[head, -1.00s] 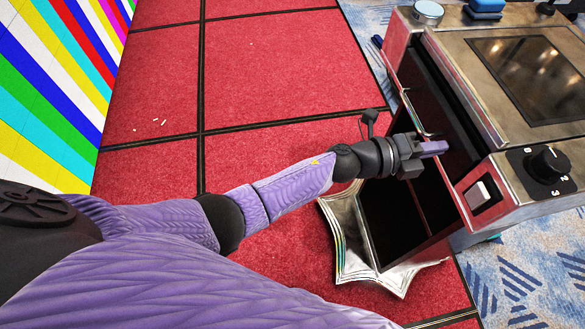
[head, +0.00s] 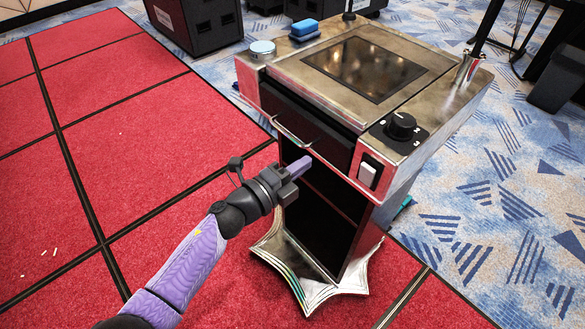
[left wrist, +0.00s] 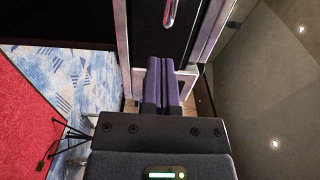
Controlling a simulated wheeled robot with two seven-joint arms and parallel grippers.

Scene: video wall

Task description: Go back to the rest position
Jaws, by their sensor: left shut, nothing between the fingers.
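My left gripper (head: 299,167) has purple fingers that are shut with nothing between them. In the head view its arm comes in from the lower left, and the fingers are in front of the dark front of the metal console, below the bar handle (head: 290,131). I cannot tell whether they touch it. In the left wrist view the shut fingers (left wrist: 162,82) point at the console front, with the handle (left wrist: 170,12) beyond them. My right gripper is in neither view.
The metal console (head: 290,75) has a dark top panel (head: 364,68), a black knob (head: 401,125), a white switch (head: 368,174) and a flared base (head: 320,296). Blue sponges (head: 304,28) lie on its back edge. Black cases (head: 200,22) stand behind.

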